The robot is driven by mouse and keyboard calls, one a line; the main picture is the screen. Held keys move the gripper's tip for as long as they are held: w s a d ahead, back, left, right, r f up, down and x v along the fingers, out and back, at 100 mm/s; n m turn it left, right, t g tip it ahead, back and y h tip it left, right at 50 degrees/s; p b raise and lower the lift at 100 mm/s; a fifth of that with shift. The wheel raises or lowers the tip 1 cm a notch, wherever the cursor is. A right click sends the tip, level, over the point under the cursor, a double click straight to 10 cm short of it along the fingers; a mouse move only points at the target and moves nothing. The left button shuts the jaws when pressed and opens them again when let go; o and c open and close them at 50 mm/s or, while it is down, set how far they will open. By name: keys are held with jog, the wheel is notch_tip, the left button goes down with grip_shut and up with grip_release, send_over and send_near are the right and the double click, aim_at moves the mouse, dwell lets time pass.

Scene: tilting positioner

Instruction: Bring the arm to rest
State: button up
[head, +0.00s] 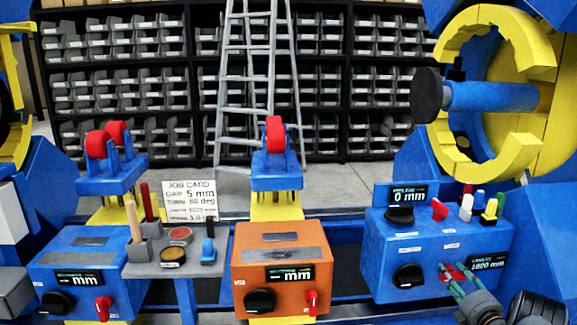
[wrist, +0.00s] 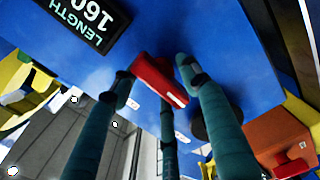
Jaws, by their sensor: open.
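My gripper (head: 449,273) is at the lower right of the head view, in front of the blue control box (head: 385,248). In the wrist view its teal fingers (wrist: 156,72) are spread apart around a red handle (wrist: 160,82) on a blue box face. The jaws are open; whether a finger touches the handle I cannot tell. In the head view the handle is mostly hidden behind the fingers. My arm comes in from the lower right corner.
An orange box (head: 281,255) and a left blue box (head: 75,268) stand beside it. Red-wheeled roller supports (head: 275,180) rise behind. A yellow ring positioner (head: 440,50) with a blue spindle is at right. Switches (head: 490,208) top the right box.

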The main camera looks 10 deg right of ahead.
jog(key=shift+s+d+p, duration=0.2)
jog(key=shift+s+p, duration=0.15)
jog(key=shift+s, duration=0.25)
jog(key=shift+s+a, duration=0.1)
jog(key=shift+s, duration=0.55)
jog(key=shift+w, duration=0.1)
